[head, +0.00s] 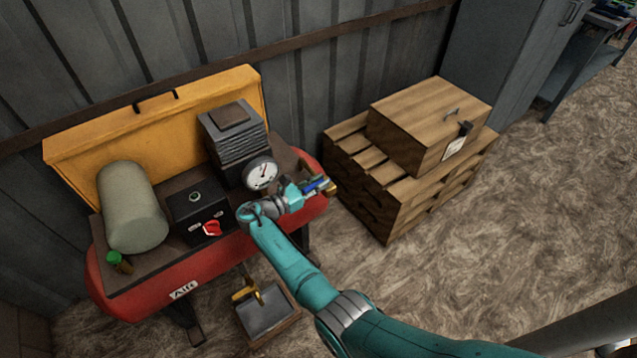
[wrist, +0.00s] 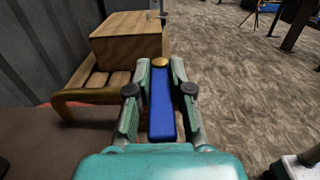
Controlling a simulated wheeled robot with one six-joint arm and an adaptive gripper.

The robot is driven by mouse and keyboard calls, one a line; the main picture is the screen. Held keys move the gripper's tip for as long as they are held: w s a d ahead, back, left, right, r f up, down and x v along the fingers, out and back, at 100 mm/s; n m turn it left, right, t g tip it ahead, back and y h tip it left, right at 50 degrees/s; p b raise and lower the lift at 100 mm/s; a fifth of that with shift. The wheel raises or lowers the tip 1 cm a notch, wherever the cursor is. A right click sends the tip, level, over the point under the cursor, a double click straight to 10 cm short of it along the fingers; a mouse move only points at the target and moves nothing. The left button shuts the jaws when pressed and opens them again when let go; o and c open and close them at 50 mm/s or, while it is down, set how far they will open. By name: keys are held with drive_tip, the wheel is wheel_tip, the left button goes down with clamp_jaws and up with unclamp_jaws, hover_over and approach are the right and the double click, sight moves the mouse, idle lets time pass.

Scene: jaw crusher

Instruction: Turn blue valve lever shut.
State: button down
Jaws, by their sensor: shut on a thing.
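The blue valve lever (wrist: 161,108) lies lengthwise between the two fingers of my gripper (wrist: 160,82) in the wrist view. A round brass part (wrist: 160,62) shows at its far end. In the head view my gripper (head: 310,190) is at the right end of the red compressor tank (head: 150,285). A small part of the blue lever (head: 318,184) shows there, with brass of the valve (head: 331,188) beside it. My gripper is shut on the lever. The wrist and fingers hide much of the valve in the head view.
A wooden crate (head: 425,120) on a pallet (head: 375,195) stands close to the right of the tank. On the tank are a pressure gauge (head: 261,174), a black box with a red knob (head: 211,228) and a grey-green cylinder (head: 132,210). The floor at right is clear.

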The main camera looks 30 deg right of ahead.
drive_tip(key=c, duration=1)
unclamp_jaws()
drive_tip(key=shift+c, duration=0.2)
drive_tip(key=a, duration=0.7)
drive_tip(key=shift+s+a, duration=0.15)
drive_tip(key=shift+a, duration=0.1)
